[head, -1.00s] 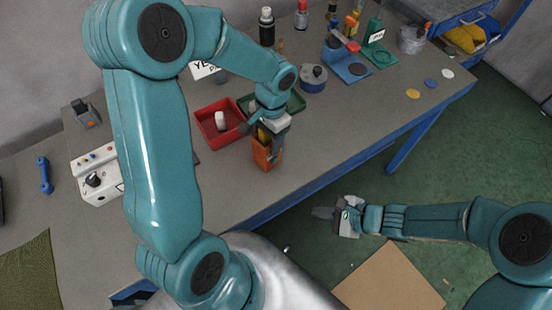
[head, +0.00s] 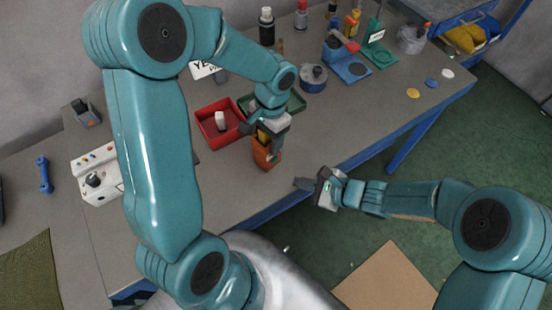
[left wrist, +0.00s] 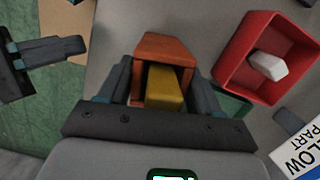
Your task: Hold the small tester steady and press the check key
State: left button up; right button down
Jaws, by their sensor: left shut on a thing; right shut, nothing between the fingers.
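The small tester, an orange upright box (head: 265,158), stands on the bench near its front edge. In the left wrist view its orange body (left wrist: 168,47) and a yellow part (left wrist: 164,90) show between the fingers. My left gripper (head: 270,145) is shut on it from above, one finger on each side. My right gripper (head: 306,184) is shut and empty, to the right of and lower in the picture than the tester, apart from it. Its fingers also show at the left of the left wrist view (left wrist: 58,50). I cannot make out the check key.
A red tray (head: 207,137) holding a white piece and a green tray (head: 297,103) lie just behind the tester. A grey round pot (head: 313,79) and a blue stand (head: 350,70) are farther back. The bench right of the tester is clear.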

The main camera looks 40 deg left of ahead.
aim_at(275, 160)
jog(key=shift+w+a, duration=0.15)
jog(key=shift+a, duration=1.2)
jog(key=shift+w+a, duration=0.1)
jog(key=shift+a, duration=1.2)
jog(key=shift+a, duration=0.1)
jog(key=shift+a, duration=0.35)
jog(key=shift+s+a+f, duration=0.1)
jog(key=shift+a+f, duration=0.05)
jog(key=shift+a, duration=0.5)
dwell(0.6)
jog(key=shift+d, duration=0.1)
jog(key=shift+s+d, duration=0.35)
jog(key=shift+d, duration=0.4)
jog(key=shift+w+d, duration=0.1)
jog(key=shift+d, duration=0.05)
